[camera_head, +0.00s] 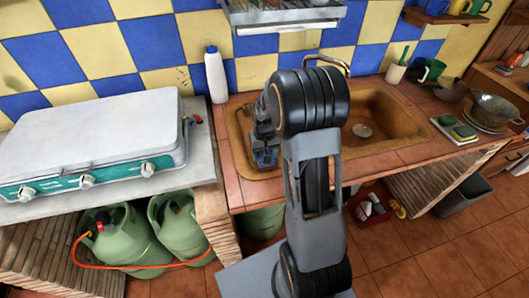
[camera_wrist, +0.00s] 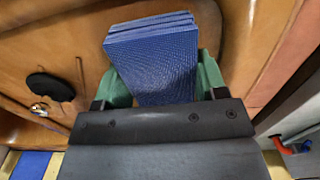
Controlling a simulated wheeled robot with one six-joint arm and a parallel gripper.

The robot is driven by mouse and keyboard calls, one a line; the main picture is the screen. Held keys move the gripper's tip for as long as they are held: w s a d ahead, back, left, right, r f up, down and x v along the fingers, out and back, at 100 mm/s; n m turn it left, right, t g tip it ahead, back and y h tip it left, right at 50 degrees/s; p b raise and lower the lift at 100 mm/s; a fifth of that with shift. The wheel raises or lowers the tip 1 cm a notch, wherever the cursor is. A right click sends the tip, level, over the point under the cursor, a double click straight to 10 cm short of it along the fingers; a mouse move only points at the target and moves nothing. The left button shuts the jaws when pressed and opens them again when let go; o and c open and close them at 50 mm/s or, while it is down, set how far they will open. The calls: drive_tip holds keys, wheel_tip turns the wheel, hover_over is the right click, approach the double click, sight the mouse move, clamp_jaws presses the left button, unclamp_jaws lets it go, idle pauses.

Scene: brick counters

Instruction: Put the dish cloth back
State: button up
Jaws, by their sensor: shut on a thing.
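The dish cloth is a blue folded stack with a woven texture. In the wrist view the cloth (camera_wrist: 153,62) sits between the green fingers of my gripper (camera_wrist: 160,80), which is shut on it. The wrist view shows the brown sink surface behind the cloth. I cannot tell how far the cloth is above the sink.
A white-lidded stove (camera_head: 90,140) stands on the left counter, with a white bottle (camera_head: 216,75) beside it. A dish rack (camera_head: 285,15) hangs above the sink. A sponge tray (camera_head: 455,130), a colander (camera_head: 495,108) and a cup (camera_head: 396,72) stand at the right.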

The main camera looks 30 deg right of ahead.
drive_tip(key=shift+f, duration=0.1)
drive_tip(key=o, duration=0.4)
drive_tip(key=shift+f, duration=0.1)
drive_tip(key=o, duration=0.5)
wheel_tip(320, 180, up, 12)
drive_tip(key=s+a+r+n+t, duration=0.1)
drive_tip(key=s+a, duration=0.2)
drive_tip(key=s, duration=0.2)
drive_tip(key=s+a+r+t, duration=0.1)
drive_tip(key=s+a+r, duration=0.1)
drive_tip(key=s, duration=0.3)
drive_tip(key=s+a+r+n+t, duration=0.1)
drive_tip(key=s+a, duration=0.3)
drive_tip(key=s, duration=0.2)
drive_tip(key=shift+a+r+n+t, duration=0.15)
drive_tip(key=shift+a+n+t, duration=0.15)
drive_tip(key=shift+a+t, duration=0.1)
